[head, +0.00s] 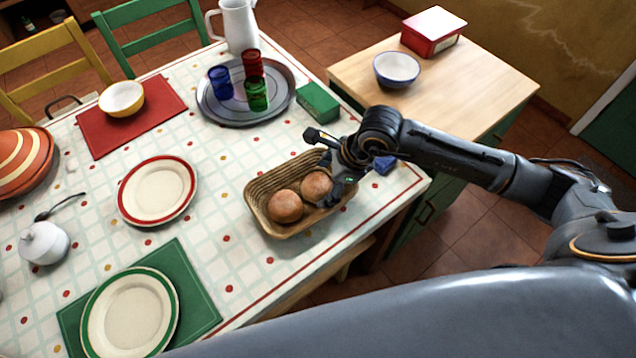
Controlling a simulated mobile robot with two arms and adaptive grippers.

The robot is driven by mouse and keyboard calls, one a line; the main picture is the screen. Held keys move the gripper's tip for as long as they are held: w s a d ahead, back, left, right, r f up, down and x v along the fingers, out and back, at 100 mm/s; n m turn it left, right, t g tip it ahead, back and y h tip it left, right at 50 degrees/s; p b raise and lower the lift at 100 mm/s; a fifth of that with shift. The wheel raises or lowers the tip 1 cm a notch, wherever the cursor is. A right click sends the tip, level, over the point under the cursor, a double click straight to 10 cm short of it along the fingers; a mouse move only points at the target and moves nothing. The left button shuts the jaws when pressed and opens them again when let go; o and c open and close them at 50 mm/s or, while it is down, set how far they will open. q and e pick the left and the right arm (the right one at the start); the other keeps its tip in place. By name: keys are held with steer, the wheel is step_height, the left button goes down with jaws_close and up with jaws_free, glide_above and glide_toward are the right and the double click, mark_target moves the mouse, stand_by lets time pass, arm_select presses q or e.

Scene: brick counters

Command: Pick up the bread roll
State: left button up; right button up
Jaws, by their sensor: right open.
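Two round brown bread rolls lie in a wicker basket (262,218) near the right edge of the table. One roll (285,206) is at the left and the other roll (316,186) is beside it at the right. My right gripper (328,180) is at the right end of the basket, close to the right-hand roll. It is open, and its fingers partly overlap that roll in the picture; I cannot tell whether they touch it. The gripper and arm hide the far right part of the basket. My left gripper is out of view.
Behind the basket are a green box (318,102) and a round tray (212,112) with colored glasses. A small blue object (384,165) sits by my right wrist. Plates (157,190) stand at the left. A wooden counter (465,85) holds a bowl (396,69) and red box (433,32).

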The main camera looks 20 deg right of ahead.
steer(key=shift+x, duration=1.3)
steer(key=shift+r, duration=0.1)
steer(key=c, duration=0.8)
steer(key=shift+o, duration=0.2)
steer(key=shift+r, duration=0.1)
